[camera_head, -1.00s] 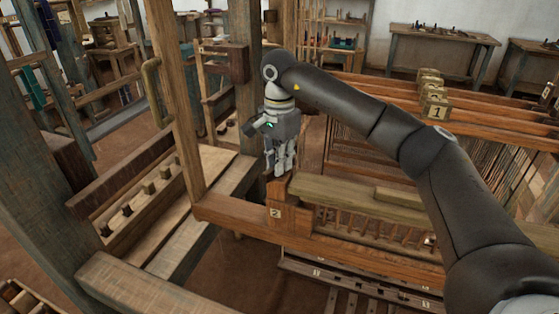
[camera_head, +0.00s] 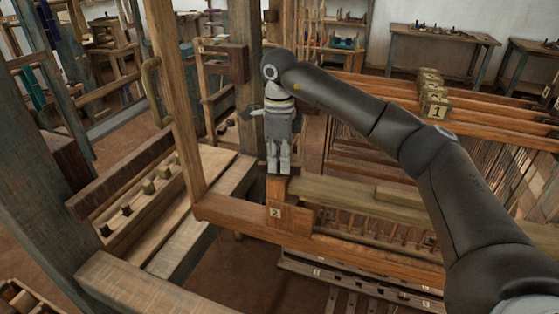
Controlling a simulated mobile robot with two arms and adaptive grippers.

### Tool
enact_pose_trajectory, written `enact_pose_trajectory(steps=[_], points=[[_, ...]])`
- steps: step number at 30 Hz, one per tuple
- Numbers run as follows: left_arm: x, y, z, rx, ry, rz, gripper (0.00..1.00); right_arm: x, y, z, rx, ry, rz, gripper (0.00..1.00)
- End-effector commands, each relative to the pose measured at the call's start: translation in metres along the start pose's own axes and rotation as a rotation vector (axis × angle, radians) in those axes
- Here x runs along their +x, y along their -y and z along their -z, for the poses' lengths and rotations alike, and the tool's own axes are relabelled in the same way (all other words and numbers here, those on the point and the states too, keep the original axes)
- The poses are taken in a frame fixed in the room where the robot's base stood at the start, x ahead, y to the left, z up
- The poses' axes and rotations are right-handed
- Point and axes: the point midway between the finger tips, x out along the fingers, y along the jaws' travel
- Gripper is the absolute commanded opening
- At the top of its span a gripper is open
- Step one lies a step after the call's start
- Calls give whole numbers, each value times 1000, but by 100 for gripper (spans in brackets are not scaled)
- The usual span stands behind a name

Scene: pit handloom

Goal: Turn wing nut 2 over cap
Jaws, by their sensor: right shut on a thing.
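My right gripper (camera_head: 279,172) points straight down over the top of the wooden post marked "2" (camera_head: 277,190), at the left end of the loom's beam. Its fingers are close together and shut on wing nut 2, which the fingers hide. The cap (camera_head: 312,188) appears to be the long pale wooden bar running right from this post; I cannot tell exactly how the nut sits on it. My left gripper is not in view.
Upright loom posts (camera_head: 172,95) stand left of the gripper. A row of brass-coloured blocks, one marked "1" (camera_head: 436,110), sits on the loom at the right. Benches (camera_head: 441,40) stand at the back. My right arm crosses above the loom.

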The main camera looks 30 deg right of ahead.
Motion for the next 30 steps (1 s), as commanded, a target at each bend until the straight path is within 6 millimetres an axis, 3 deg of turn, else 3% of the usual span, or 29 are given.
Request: enact_pose_trajectory(steps=[12,30], points=[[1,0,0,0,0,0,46,-1,0,-1,215,2,1,0],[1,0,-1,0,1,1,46,-1,0,0,257,1,1,0]])
